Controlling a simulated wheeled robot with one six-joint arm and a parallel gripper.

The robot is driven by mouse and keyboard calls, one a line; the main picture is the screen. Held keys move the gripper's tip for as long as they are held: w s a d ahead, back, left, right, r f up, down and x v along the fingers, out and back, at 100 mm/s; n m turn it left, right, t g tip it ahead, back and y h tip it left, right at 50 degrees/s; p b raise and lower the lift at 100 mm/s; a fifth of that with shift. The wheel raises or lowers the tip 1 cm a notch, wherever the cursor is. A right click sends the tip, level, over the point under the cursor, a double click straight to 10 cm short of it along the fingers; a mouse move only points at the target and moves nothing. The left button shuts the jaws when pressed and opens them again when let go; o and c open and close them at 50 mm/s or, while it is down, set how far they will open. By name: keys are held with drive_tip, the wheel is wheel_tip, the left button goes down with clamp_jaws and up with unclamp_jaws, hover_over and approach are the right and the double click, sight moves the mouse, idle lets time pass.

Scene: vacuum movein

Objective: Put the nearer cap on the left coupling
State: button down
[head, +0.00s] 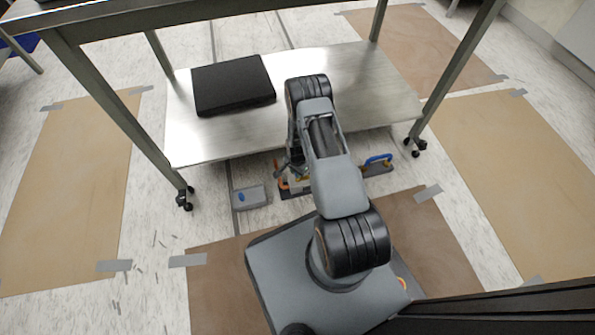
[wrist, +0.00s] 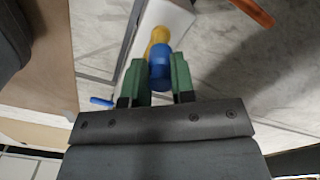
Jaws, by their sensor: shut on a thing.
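My gripper (wrist: 159,78) has two green fingers, shut on a blue cylindrical piece (wrist: 159,68), which looks like the cap. A yellow rounded piece (wrist: 157,37) lies just beyond the blue one in the wrist view; I cannot tell whether they touch. In the head view my arm hides the gripper and the held piece. A low fitting with an orange part (head: 283,183) and a blue handle (head: 378,160) shows on both sides of my arm. The couplings cannot be told apart. A grey tray (head: 256,203) with a blue oval piece (head: 241,197) stands left of it.
A steel table stands over the area, with a low shelf (head: 330,80) and legs on casters (head: 185,199). A black flat case (head: 234,84) lies on the shelf. Brown sheets (head: 70,195) are taped to the floor. An orange bar (wrist: 253,11) shows at the wrist view's top.

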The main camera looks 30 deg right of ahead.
drive_tip(key=shift+f, duration=0.2)
drive_tip(key=shift+f+b, duration=0.35)
drive_tip(key=shift+b, duration=0.25)
drive_tip(key=shift+f, duration=0.25)
idle(0.4)
drive_tip(key=shift+f+b, duration=0.3)
drive_tip(key=shift+b, duration=0.2)
drive_tip(key=shift+f+b, duration=0.5)
drive_tip(key=shift+b, duration=0.15)
idle(2.9)
drive_tip(key=shift+c, duration=2)
unclamp_jaws()
drive_tip(key=shift+r, duration=0.15)
drive_tip(key=shift+r+p, duration=1.95)
drive_tip(key=shift+r, duration=0.6)
